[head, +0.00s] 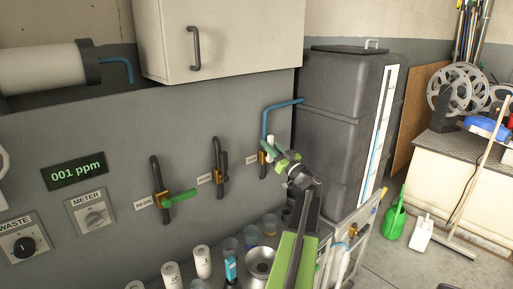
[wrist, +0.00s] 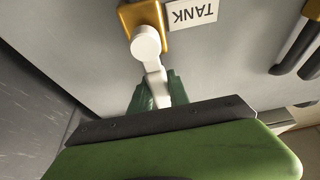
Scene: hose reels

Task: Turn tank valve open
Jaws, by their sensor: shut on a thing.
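The tank valve has a yellow-brown body (wrist: 155,14) beside a white label that reads TANK, upside down in the wrist view. A white lever (wrist: 152,62) with a round hub runs from the body down between my gripper's green fingers (wrist: 158,92). My gripper is shut on the lever near its outer end. In the head view, the valve body (head: 263,165) sits on the grey wall below a blue pipe, and my gripper (head: 274,154) is at it from the right. The fingertips partly cover the lever's end.
A tall dark tank (head: 342,120) stands close to the right of the valve. Another valve with a green lever (head: 181,196) is on the wall to the left. A display (head: 75,172) reads 001 ppm.

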